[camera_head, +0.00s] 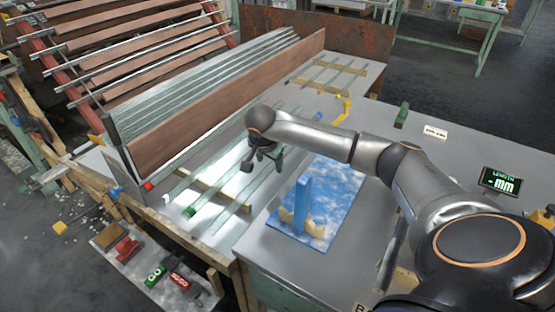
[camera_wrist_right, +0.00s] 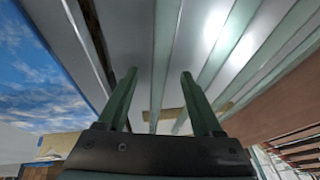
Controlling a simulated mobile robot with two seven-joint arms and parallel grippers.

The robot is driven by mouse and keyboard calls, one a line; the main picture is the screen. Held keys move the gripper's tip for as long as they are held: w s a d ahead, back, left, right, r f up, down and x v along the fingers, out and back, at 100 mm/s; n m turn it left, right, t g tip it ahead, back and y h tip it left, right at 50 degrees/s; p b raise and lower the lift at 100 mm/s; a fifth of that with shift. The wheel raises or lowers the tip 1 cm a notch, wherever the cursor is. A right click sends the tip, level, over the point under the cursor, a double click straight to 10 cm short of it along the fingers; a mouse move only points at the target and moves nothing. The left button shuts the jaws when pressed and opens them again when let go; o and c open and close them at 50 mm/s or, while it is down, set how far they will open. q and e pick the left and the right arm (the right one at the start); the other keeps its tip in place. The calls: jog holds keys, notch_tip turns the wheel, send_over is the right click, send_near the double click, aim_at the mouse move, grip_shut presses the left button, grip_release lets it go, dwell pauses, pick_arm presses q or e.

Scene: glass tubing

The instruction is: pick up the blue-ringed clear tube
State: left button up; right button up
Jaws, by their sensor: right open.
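Several clear tubes lie side by side on the grey table; one (camera_head: 235,205) runs beneath my right gripper. A small blue piece (camera_head: 318,115) shows near the far end of the tubes, and I cannot tell for sure that it is the blue ring of one of them. My right gripper (camera_head: 262,160) is open and empty above the tubes. In the right wrist view, its two fingers (camera_wrist_right: 158,78) stand apart, with a clear tube (camera_wrist_right: 165,45) between them in the picture, beyond the fingertips. No blue ring shows there. My left gripper is not in view.
Tubes near the front left have red (camera_head: 148,185), white and green (camera_head: 189,211) ends. Wooden strips (camera_head: 225,193) lie under the tubes. A long brown board (camera_head: 225,105) stands behind. A blue upright block (camera_head: 302,203) stands on a blue-and-white mat (camera_head: 335,185) at right.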

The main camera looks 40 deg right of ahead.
jog(key=shift+x, duration=1.2)
grip_shut()
